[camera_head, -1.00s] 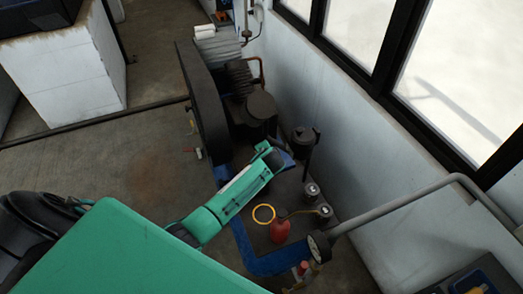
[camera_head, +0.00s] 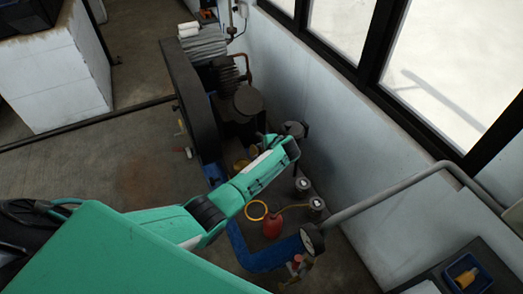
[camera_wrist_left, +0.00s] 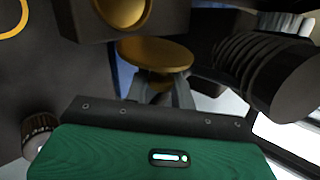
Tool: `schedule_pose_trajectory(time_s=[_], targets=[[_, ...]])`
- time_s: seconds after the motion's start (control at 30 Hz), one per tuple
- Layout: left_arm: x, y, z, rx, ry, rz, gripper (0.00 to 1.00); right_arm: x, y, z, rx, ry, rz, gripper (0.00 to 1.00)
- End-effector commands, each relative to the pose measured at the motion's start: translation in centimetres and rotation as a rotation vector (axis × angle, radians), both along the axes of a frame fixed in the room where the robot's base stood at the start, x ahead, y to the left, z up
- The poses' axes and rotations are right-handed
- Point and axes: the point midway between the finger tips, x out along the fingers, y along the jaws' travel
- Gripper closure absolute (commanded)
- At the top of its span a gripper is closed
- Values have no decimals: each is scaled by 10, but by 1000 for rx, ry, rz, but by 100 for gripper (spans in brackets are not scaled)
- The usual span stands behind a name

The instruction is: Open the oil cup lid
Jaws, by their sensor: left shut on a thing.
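In the left wrist view, the oil cup lid (camera_wrist_left: 155,53) is a round brass-yellow disc. It looks tilted. The round brass opening of the oil cup (camera_wrist_left: 122,9) is just above it in that picture, set in a dark body. My left gripper (camera_wrist_left: 158,84) is shut on the lid's near side, its grey fingers partly under the disc. In the head view, yellow parts (camera_head: 241,165) show beside my left wrist, on the compressor's near side; my arm hides much of this area. My right gripper is not in view.
The dark compressor (camera_head: 246,101) is behind. Open floor lies left.

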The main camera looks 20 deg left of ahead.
Motion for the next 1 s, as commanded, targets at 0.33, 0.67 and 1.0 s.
schedule_pose_trajectory(time_s=[0.33, 0.67, 1.0], targets=[[0, 0, 0, 0, -1, -1, 72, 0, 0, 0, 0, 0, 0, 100], [0, 0, 0, 0, 0, 0, 55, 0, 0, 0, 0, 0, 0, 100], [-9, -18, 18, -3, -3, -1, 55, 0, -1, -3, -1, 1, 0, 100]])
